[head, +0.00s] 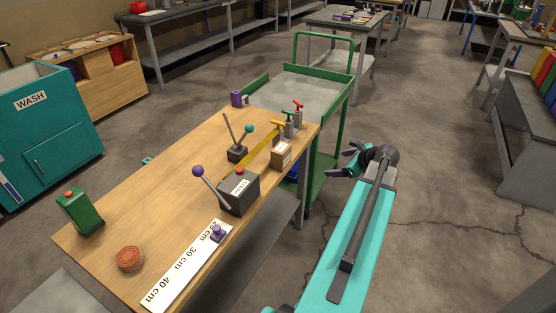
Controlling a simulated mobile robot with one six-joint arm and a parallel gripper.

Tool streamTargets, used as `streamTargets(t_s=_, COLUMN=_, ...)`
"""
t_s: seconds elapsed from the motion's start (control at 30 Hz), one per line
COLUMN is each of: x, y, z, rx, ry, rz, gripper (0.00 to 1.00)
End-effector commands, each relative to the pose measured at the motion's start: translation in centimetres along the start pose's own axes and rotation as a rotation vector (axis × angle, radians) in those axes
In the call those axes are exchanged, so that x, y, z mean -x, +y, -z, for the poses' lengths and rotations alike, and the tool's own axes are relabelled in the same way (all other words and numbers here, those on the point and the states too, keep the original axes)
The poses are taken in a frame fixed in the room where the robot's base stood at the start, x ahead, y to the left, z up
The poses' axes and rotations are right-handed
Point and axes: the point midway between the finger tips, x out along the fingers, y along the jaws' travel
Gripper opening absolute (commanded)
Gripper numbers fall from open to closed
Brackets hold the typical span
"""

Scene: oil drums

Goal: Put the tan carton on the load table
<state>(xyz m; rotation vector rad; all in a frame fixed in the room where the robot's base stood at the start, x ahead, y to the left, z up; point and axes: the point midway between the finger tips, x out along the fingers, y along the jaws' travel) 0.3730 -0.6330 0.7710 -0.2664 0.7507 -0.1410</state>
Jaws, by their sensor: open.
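A small tan carton (281,157) with a pale label stands upright near the right edge of the wooden-topped table (150,205). No marking shows which table is the load table. The carton's far side is hidden.
A grey lever box (239,192), a darker lever box (237,153), a yellow strip (250,153) and several small valves surround the carton. A green cart (300,88) stands behind the table.

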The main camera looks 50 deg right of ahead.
Motion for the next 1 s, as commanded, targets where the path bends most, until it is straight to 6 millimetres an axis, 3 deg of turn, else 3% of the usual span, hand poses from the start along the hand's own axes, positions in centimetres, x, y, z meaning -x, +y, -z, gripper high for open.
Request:
streamTargets(t_s=0.2, x=1.8, y=4.7, z=-6.0, rx=-0.073, ry=-0.209, rz=-0.209, gripper=0.80)
streamTargets(t_s=0.4, x=4.1, y=7.4, z=-9.8, rx=-0.094, ry=-0.351, rz=-0.348, gripper=0.80)
streamTargets(t_s=0.57, x=4.9, y=8.2, z=-10.9, rx=-0.097, ry=-0.395, rz=-0.390, gripper=0.80)
streamTargets(t_s=1.0, x=4.6, y=8.3, z=-11.1, rx=-0.097, ry=-0.396, rz=-0.392, gripper=0.80)
